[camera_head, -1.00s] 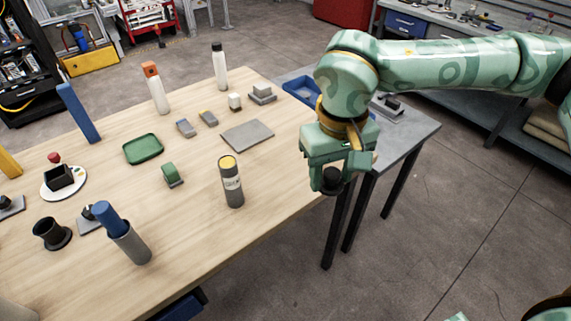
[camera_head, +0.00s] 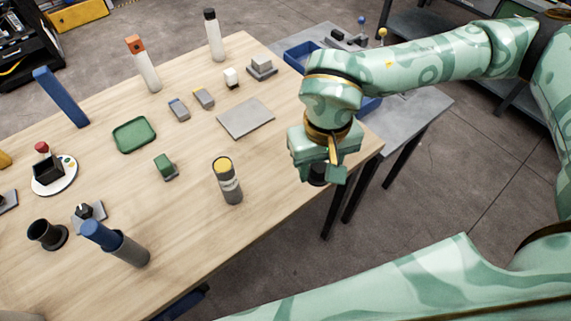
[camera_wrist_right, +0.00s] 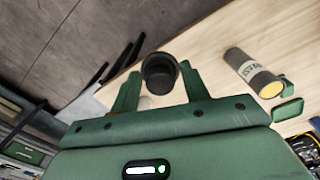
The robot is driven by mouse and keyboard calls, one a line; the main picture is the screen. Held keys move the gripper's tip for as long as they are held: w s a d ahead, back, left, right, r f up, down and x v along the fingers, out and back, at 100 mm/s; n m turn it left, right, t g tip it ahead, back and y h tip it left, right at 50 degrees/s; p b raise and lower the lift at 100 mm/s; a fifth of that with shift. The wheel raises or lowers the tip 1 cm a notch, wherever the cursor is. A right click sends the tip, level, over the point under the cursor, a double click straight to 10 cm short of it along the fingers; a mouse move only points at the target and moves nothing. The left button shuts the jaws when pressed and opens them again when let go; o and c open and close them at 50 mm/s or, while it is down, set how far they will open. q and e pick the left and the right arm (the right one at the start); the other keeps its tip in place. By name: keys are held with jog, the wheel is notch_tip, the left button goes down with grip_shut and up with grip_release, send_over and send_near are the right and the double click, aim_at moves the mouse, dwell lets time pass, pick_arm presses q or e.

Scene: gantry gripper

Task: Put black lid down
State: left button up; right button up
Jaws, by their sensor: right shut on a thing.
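The black lid (camera_wrist_right: 160,70) is a round dark cup-like piece with its hollow side showing in the right wrist view. My right gripper (camera_wrist_right: 160,88) is shut on it, one green finger at each side. In the head view the lid (camera_head: 317,174) shows under my right gripper (camera_head: 322,178), partly hidden by the fingers. It appears against the wooden table's (camera_head: 270,165) right front edge; its height over the top is hard to tell. My left gripper is not in view.
A grey cylinder with a yellow top (camera_head: 228,182) stands left of the gripper. A grey flat plate (camera_head: 246,118) lies behind it. A blue bin (camera_head: 298,54) stands on the grey side table (camera_head: 412,107). The wood between cylinder and gripper is bare.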

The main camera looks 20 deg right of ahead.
jog(key=s+a+f+m+p, duration=0.2)
jog(key=s+a+m+p, duration=0.1)
jog(key=a+m, duration=0.2)
jog(key=m+b, duration=0.3)
jog(key=m, duration=0.1)
send_over(284, 173)
jog(key=f, duration=0.9)
jog(key=shift+s+f, duration=0.25)
jog(key=shift+f, duration=0.1)
jog(key=shift+w+f, duration=0.15)
jog(key=shift+f, duration=0.05)
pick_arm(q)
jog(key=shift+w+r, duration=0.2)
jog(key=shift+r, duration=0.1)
pick_arm(e)
jog(key=shift+w+f, duration=0.15)
jog(key=shift+f, duration=1.45)
